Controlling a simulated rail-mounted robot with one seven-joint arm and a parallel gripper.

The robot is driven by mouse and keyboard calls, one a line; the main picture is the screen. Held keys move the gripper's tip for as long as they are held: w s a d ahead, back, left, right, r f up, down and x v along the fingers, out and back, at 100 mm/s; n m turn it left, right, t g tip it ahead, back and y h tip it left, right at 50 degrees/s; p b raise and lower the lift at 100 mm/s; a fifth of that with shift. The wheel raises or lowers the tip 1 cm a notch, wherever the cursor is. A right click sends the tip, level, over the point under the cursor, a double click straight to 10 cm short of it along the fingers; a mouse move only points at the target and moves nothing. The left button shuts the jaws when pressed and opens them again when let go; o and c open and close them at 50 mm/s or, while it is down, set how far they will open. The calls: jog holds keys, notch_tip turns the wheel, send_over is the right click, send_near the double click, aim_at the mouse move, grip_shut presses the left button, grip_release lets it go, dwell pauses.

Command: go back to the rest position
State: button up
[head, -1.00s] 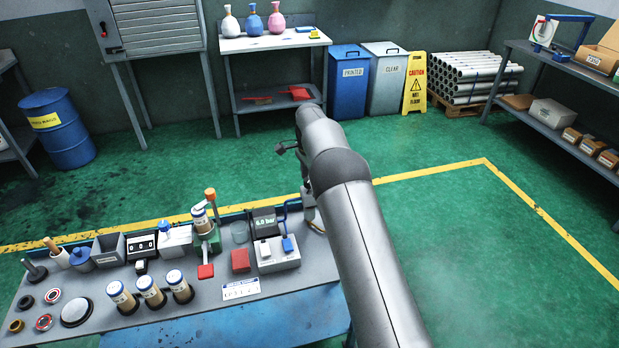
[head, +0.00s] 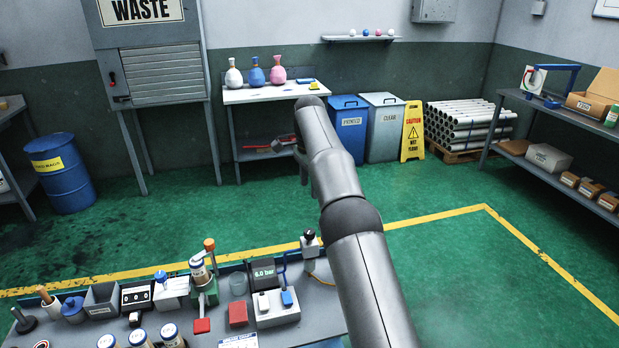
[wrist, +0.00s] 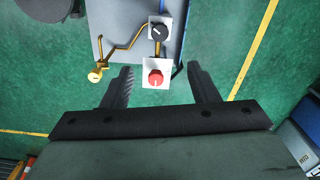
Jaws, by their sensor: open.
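My gripper (wrist: 157,88) shows in the wrist view with its two dark fingers spread apart and nothing held between them. Below it in that view is a red knob (wrist: 155,78) on a white plate, seen between the fingertips but apart from them. In the head view my arm reaches up and away over the floor beyond the bench, and the gripper end is mostly hidden by the arm.
The workbench (head: 325,300) in front holds cups, a green stand and a gauge reading 6.0 bar (head: 264,274). A back table (head: 260,97) carries three flasks. Blue and grey bins (head: 348,130) and a yellow caution sign (head: 412,132) stand behind. Green floor at right is clear.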

jog(key=shift+r, duration=0.5)
jog(key=s+d+r+n, duration=0.3)
jog(key=s+d, duration=0.1)
jog(key=s, duration=0.6)
jog(key=s+d+r+n, duration=0.3)
jog(key=s+d+r, duration=0.15)
jog(key=s, duration=0.45)
jog(key=s+d+f+n, duration=0.1)
jog(key=s+f+n, duration=0.2)
jog(key=s, duration=1.1)
jog(key=s+d+f+n, duration=0.1)
jog(key=s+f+n, duration=0.3)
jog(key=s+f, duration=0.4)
jog(key=s, duration=0.6)
jog(key=shift+f+n+t, duration=0.3)
jog(key=shift+f+t, duration=0.05)
jog(key=shift+t, duration=0.05)
